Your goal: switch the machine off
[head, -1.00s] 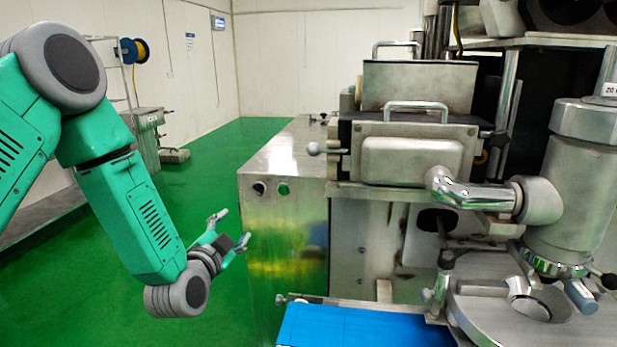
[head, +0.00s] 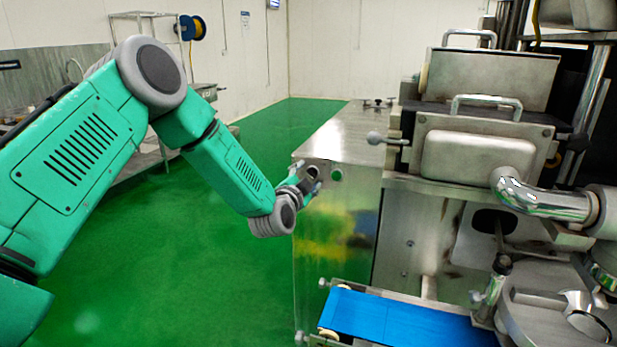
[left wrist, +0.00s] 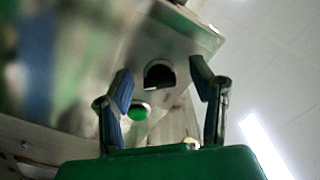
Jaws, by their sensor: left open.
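The encrusting machine (head: 340,235) is a steel cabinet with a hopper and a press head to the right. On its front panel a green button (head: 336,175) shows just right of my left gripper (head: 308,182). A dark round knob (left wrist: 160,74) shows in the left wrist view between my open fingers, with the green button (left wrist: 138,111) below and left of it. My left gripper is open and empty, close in front of the panel. In the head view it partly hides the dark knob. I cannot tell whether the fingers touch it. My right gripper is not in view.
A blue conveyor belt (head: 400,318) sticks out low at the front of the machine. A ball-ended lever (head: 375,138) stands out above the panel. Green floor (head: 200,240) is clear left of the machine.

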